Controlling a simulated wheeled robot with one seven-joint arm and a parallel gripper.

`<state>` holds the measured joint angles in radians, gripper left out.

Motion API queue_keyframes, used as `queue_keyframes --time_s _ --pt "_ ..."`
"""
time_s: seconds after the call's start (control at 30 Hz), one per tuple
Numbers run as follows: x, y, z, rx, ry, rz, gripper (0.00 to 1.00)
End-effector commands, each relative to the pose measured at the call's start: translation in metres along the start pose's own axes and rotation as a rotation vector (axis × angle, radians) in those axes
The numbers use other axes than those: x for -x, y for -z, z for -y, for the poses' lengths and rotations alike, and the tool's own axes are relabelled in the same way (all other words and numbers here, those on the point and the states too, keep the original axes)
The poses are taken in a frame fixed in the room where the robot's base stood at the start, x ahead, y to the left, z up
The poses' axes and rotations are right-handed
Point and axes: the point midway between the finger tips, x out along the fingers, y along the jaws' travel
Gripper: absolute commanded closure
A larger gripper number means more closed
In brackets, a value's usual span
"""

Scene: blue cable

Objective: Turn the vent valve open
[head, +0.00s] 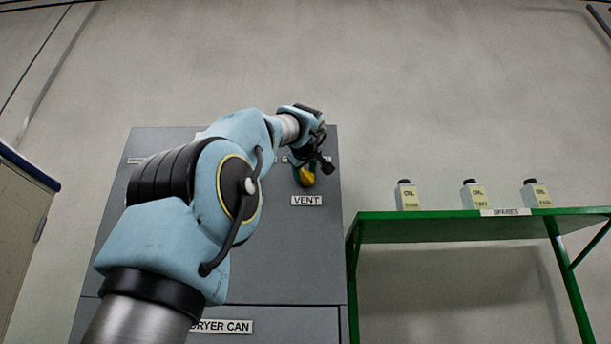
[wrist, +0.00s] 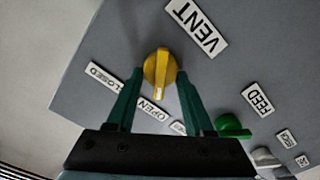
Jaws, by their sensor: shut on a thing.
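The vent valve is a yellow knob (wrist: 160,66) on a grey panel, beside the VENT label (wrist: 196,27). In the wrist view my gripper (wrist: 160,70) has its green fingers on both sides of the knob and is shut on it. A white mark on the knob points down in the picture, toward the OPEN label (wrist: 153,109). The CLOSED label (wrist: 107,75) lies to the left. In the head view the yellow knob (head: 306,178) shows partly beneath my gripper (head: 312,165), above the VENT label (head: 306,200).
A green knob (wrist: 232,127) sits by the FEED label (wrist: 257,98), right of my fingers in the wrist view. A green shelf (head: 450,232) with several labelled bottles stands right of the panel (head: 290,260). A cabinet (head: 18,225) is at the left edge.

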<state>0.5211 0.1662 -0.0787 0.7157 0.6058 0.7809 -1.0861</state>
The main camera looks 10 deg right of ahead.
Motion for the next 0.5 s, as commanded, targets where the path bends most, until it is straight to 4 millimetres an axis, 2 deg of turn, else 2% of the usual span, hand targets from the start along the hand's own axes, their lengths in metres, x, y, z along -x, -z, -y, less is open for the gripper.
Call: queue_keyframes --time_s 0.2,0.5 --pt "0.0001 -0.0007 0.0008 0.101 0.000 0.000 1.00" --pt "-0.0003 -0.0003 0.0013 0.156 0.001 0.001 1.00"
